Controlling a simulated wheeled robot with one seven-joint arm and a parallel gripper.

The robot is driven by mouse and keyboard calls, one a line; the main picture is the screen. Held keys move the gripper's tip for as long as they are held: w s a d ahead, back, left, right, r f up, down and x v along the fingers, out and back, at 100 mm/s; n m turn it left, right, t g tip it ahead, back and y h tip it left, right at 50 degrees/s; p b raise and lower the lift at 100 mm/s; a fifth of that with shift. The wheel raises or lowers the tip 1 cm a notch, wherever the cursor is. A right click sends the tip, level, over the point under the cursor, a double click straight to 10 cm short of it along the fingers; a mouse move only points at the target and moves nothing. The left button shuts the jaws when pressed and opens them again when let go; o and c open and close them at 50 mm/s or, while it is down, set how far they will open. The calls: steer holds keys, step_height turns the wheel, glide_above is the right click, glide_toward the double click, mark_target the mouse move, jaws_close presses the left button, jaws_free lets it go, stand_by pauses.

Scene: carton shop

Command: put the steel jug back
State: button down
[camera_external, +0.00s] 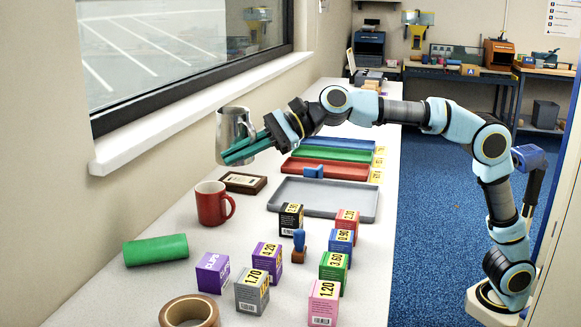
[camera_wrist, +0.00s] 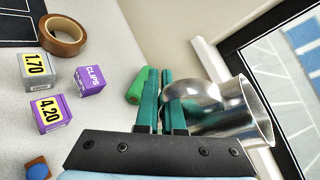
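The steel jug (camera_external: 231,128) is upright in the external view, in front of the wall below the window sill and seemingly above the table. My gripper (camera_external: 246,148) is at its near right side, with its green fingers crossing in front of the lower body. In the wrist view the shiny jug (camera_wrist: 235,108) lies right of my gripper's fingers (camera_wrist: 160,78), its mouth toward the right. The fingers are close together with a narrow gap, seemingly shut on the jug's handle side. The exact grip is hidden by the fingers.
A grey tray (camera_external: 335,209) and red, green and blue trays lie to the right. The window sill (camera_external: 190,110) is close behind.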

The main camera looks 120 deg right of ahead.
steer(key=shift+n+y, duration=0.6)
steer(key=shift+y, duration=0.3)
steer(key=s+d+f+p, duration=0.1)
steer(key=s+d+p, duration=0.1)
steer(key=s+d+f+p, duration=0.1)
steer(key=s+d+p, duration=0.1)
steer(key=p, duration=0.1)
steer(key=s+d+f+p, duration=0.2)
steer(key=shift+d, duration=0.15)
steer(key=s+d+f+n+y+p, duration=0.15)
steer(key=s+n+y+p, duration=0.4)
steer(key=s+p, duration=1.15)
steer(key=s+a+r+g+y+p, duration=0.2)
steer(key=s+a+r+p, duration=0.1)
steer(key=s+r+p, duration=0.55)
steer(key=shift+n, duration=0.45)
steer(key=s+f, duration=0.1)
steer(key=f, duration=0.6)
steer(key=f+p, duration=0.1)
steer(key=f, duration=0.7)
steer(key=s+f, duration=0.1)
steer(key=f, duration=0.6)
steer(key=shift+s+d+f, duration=0.1)
steer(key=shift+s+f, duration=0.25)
steer(key=shift+f, duration=0.1)
